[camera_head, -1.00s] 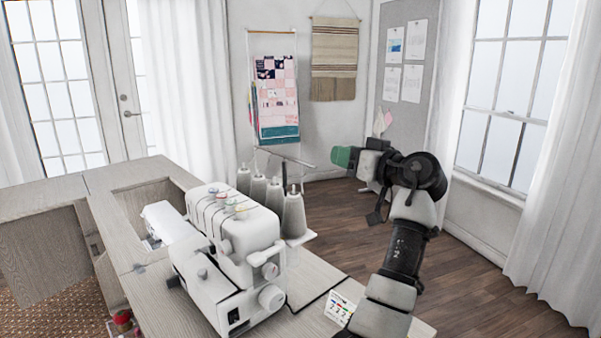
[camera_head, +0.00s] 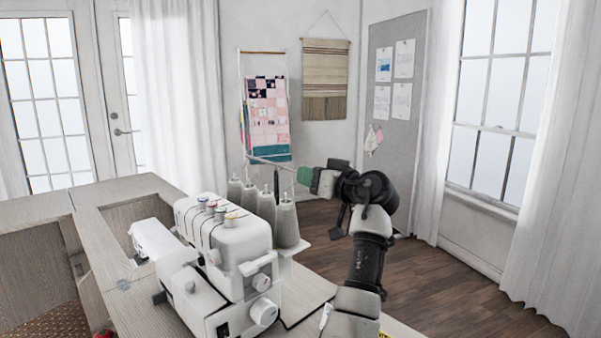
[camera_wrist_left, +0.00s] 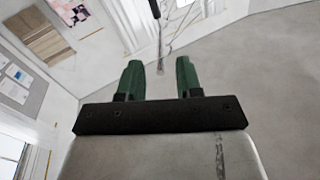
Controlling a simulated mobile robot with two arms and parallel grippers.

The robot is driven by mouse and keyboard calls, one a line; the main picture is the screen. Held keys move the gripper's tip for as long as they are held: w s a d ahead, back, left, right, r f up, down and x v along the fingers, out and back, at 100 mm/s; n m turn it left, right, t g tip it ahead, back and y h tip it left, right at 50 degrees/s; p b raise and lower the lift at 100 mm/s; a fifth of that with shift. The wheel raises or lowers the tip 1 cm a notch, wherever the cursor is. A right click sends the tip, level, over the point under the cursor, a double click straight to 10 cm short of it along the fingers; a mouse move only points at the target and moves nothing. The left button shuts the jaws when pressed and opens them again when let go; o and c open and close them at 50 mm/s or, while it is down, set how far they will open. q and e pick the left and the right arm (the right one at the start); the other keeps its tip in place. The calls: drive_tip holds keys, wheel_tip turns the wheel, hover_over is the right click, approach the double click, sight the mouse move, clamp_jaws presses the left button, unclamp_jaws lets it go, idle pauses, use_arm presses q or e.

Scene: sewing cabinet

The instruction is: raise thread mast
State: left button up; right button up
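The thread mast (camera_head: 277,183) is a thin upright rod with a slanting crossbar (camera_head: 268,163) on top, behind the white serger (camera_head: 225,235). Grey thread cones (camera_head: 286,222) stand around its foot. My left gripper (camera_head: 304,176), with green fingertips, is at the right end of the crossbar. In the left wrist view its two fingers (camera_wrist_left: 160,78) are apart, with a thin rod (camera_wrist_left: 161,50) showing in the gap between them. I cannot tell whether either finger touches the rod. My right gripper is not in view.
The serger stands on a wooden cabinet (camera_head: 165,292) with an open recess at left. My arm passes close to the right of the cones. Beyond are open wooden floor (camera_head: 440,275), a pinboard (camera_head: 395,150) and a window. A quilt (camera_head: 266,120) hangs behind the mast.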

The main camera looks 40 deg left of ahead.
use_arm(q)
drive_tip(key=shift+w+a, duration=0.15)
drive_tip(key=shift+a, duration=1.75)
clamp_jaws()
